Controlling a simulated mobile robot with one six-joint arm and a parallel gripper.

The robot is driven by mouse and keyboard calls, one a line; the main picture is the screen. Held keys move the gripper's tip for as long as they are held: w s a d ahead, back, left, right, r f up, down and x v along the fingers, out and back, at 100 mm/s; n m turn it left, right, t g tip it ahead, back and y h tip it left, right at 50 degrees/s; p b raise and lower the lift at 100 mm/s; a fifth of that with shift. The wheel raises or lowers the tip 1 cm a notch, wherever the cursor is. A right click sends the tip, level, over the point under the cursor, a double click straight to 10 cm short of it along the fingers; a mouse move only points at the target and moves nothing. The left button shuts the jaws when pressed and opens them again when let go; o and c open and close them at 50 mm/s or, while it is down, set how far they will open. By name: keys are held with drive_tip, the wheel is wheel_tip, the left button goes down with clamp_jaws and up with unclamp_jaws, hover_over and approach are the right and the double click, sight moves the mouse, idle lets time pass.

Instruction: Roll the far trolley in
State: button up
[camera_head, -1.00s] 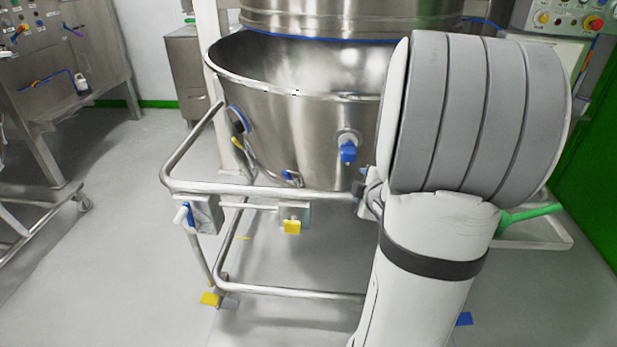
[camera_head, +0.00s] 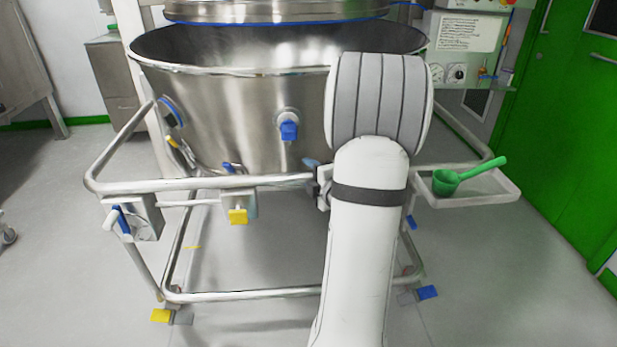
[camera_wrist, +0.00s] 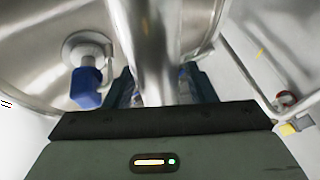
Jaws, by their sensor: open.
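The trolley is a tubular steel frame carrying a wide steel bowl (camera_head: 240,110) with a blue-capped port on its front. Its front rail (camera_head: 200,185) runs across the near side and also shows in the wrist view (camera_wrist: 150,55). My gripper (camera_wrist: 162,86) is open, with its dark fingers on either side of this rail; I cannot tell whether they touch it. In the head view my arm hides most of the gripper. A latch box with a blue handle (camera_head: 140,220) hangs at the rail's left end. A yellow tab (camera_head: 238,216) hangs near its middle.
A steel ring with a blue seal (camera_head: 275,12) hangs above the bowl. A yellow pedal (camera_head: 160,315) and a blue pedal (camera_head: 427,292) are at floor level. A green scoop (camera_head: 450,182) lies on a side tray (camera_head: 480,199). Green doors (camera_head: 560,130) stand right.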

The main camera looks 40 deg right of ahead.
drive_tip(key=shift+w, duration=0.3)
clamp_jaws()
idle(0.4)
